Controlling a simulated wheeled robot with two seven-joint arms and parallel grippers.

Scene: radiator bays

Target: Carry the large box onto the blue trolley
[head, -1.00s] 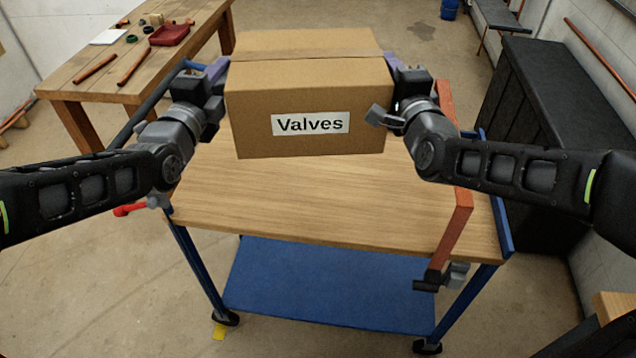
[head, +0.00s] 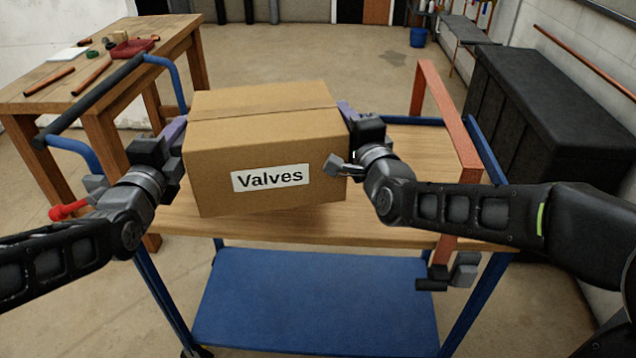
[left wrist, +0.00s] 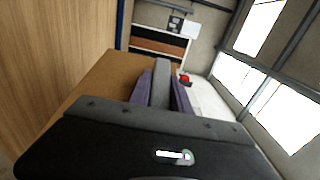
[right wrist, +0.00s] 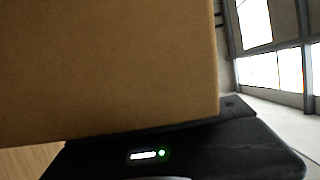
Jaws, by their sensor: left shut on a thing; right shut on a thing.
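The large cardboard box (head: 225,150), labelled "Valves", is over the left and middle part of the blue trolley's wooden top (head: 415,215). It looks slightly tilted; I cannot tell whether its underside touches the top. My left gripper (head: 176,132) is shut on the box's left side, and my right gripper (head: 347,115) is shut on its right side. The fingertips are largely hidden. The box also shows in the left wrist view (left wrist: 95,80) and fills much of the right wrist view (right wrist: 110,65).
An orange bar clamp (head: 450,125) runs along the trolley top's right side. The trolley's handle (head: 90,105) is at the left. A wooden workbench (head: 180,40) with tools stands back left, a black cabinet (head: 555,125) at the right. The top right of the box is bare.

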